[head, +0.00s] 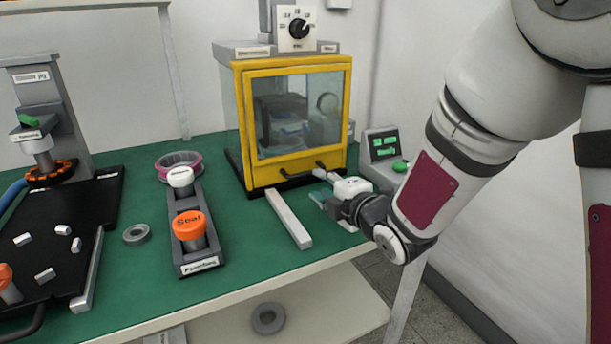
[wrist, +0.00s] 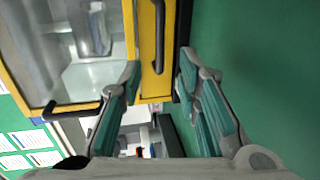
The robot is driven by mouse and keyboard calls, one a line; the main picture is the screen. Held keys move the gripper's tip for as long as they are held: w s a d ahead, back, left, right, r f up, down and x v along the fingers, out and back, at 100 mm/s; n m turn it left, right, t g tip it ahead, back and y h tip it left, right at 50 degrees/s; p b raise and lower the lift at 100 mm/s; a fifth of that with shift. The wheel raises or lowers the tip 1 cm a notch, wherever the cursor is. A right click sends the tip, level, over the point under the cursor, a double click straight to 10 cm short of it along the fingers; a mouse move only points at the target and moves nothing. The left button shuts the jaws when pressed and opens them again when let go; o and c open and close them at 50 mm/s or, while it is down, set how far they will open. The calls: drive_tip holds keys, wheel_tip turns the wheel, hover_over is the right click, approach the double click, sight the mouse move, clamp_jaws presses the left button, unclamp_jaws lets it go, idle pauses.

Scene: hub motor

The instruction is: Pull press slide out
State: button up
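The press (head: 250,130) is a yellow-framed cabinet with a clear front, standing at the back right of the green table. A dark handle (head: 298,171) sits low on its front; the slide itself is not clearly distinguishable. In the wrist view, a dark bar handle (wrist: 160,38) runs along the yellow lower edge, and a second dark handle (wrist: 72,111) shows further left. My gripper (head: 322,186) is by the press's lower right front corner. In the wrist view, my gripper (wrist: 160,68) has its fingers apart, with the yellow edge seen between them and nothing held.
A small console (head: 381,146) with a green display stands just right of the press. A pale bar (head: 288,218) lies on the table in front. A holder (head: 188,250) with an orange "Seal" knob, a grey ring (head: 136,234) and a black jig (head: 50,215) stand left.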

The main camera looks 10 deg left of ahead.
sight(306, 174)
drive_tip(key=b+x, duration=0.1)
drive_tip(key=x, duration=0.8)
drive_tip(key=shift+w+a+f, duration=0.1)
drive_tip(key=shift+w, duration=0.2)
clamp_jaws()
